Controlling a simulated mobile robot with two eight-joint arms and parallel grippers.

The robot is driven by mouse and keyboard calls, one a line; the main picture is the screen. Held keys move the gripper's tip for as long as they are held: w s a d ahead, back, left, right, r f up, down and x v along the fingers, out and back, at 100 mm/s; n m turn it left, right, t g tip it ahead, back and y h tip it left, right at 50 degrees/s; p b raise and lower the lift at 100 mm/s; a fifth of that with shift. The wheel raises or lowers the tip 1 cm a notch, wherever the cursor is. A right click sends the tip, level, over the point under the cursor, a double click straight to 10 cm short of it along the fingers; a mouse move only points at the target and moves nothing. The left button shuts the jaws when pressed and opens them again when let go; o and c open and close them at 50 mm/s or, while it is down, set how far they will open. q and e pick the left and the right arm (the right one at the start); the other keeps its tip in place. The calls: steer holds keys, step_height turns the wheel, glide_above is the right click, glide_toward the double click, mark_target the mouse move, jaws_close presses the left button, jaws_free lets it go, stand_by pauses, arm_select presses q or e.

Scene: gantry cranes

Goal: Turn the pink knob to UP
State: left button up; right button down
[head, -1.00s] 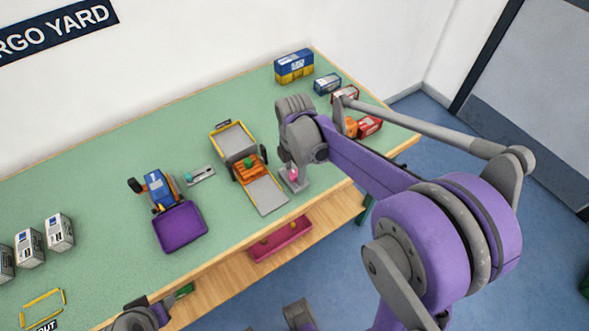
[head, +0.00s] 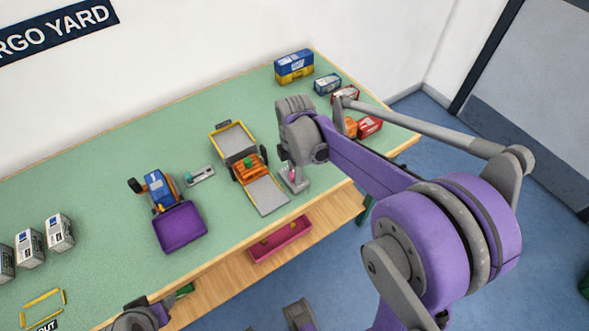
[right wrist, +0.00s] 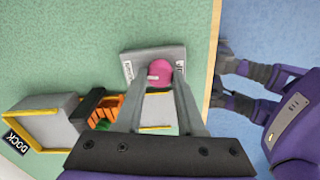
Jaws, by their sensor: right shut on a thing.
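The pink knob (head: 293,174) stands on a small grey base plate near the table's front edge, right of the yellow-edged grey ramp. In the right wrist view the knob (right wrist: 159,71) sits between the two grey fingers of my right gripper (right wrist: 160,78), which is shut on it. Lettering shows on both sides of the plate (right wrist: 131,66), but it is too small to read surely. In the head view my right gripper (head: 294,168) is mostly hidden behind its own wrist. A grey and purple part of my left arm shows at the bottom left; its jaws cannot be made out.
The orange carriage with a green top (head: 248,168) stands left of the knob. A blue vehicle (head: 158,185) with a purple tray (head: 180,228) is further left. Red boxes (head: 369,127) lie beyond my right arm. A pink bin (head: 281,240) is on the shelf below.

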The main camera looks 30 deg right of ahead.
steer(key=m, duration=0.5)
steer(key=shift+m, duration=0.3)
steer(key=m, duration=0.9)
steer(key=shift+w, duration=0.1)
steer(key=m, duration=0.4)
steer(key=shift+d+m, duration=0.1)
steer(key=shift+m, duration=0.2)
steer(key=m, duration=1)
steer(key=shift+m, duration=2.3)
